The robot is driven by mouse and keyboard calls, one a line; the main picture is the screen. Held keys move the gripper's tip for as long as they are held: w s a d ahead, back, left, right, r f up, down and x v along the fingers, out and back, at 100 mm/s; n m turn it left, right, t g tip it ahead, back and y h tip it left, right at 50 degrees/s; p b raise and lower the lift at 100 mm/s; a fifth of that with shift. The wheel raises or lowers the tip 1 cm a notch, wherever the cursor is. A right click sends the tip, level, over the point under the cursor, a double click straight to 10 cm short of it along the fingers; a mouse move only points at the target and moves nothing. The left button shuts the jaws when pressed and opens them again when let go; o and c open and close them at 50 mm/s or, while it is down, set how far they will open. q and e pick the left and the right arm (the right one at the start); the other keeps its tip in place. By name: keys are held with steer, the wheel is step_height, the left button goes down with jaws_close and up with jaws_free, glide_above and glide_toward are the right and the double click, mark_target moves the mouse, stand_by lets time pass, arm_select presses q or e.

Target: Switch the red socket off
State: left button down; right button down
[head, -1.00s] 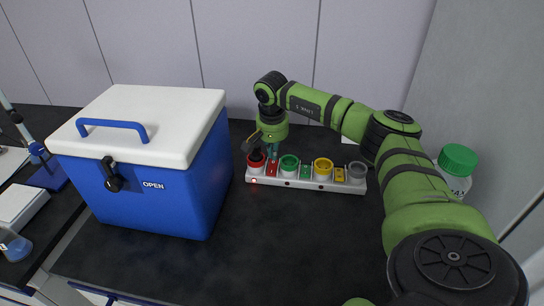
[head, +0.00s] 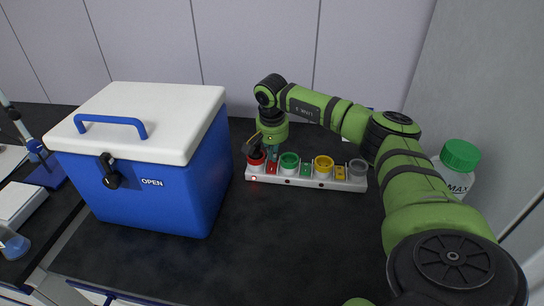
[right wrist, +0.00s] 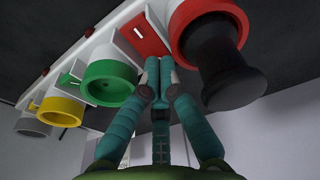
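The red socket (head: 256,164) is at the left end of a white power strip (head: 317,184) on the dark bench. A black plug (right wrist: 222,70) sits in the red socket. Beside it is a red switch plate (head: 271,168), which also shows in the right wrist view (right wrist: 143,36) with a small white rocker. A small red light (head: 254,179) glows on the strip's front below the red socket. My right gripper (head: 273,156) points down over the red switch. In the right wrist view its fingertips (right wrist: 158,66) are together, empty, at the plate's edge; I cannot tell whether they touch it. My left gripper is out of view.
Green (head: 289,162), yellow (head: 323,166) and grey (head: 357,169) sockets continue along the strip. A blue cooler box (head: 160,205) with a white lid stands close on the left. A green-capped bottle (head: 459,157) stands right, behind my arm. The bench front is clear.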

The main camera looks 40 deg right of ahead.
steer(key=shift+f, duration=0.4)
steer(key=shift+r, duration=0.2)
step_height(320, 180, up, 7)
steer(key=p, duration=0.5)
steer(key=shift+f, duration=0.1)
stand_by(0.5)
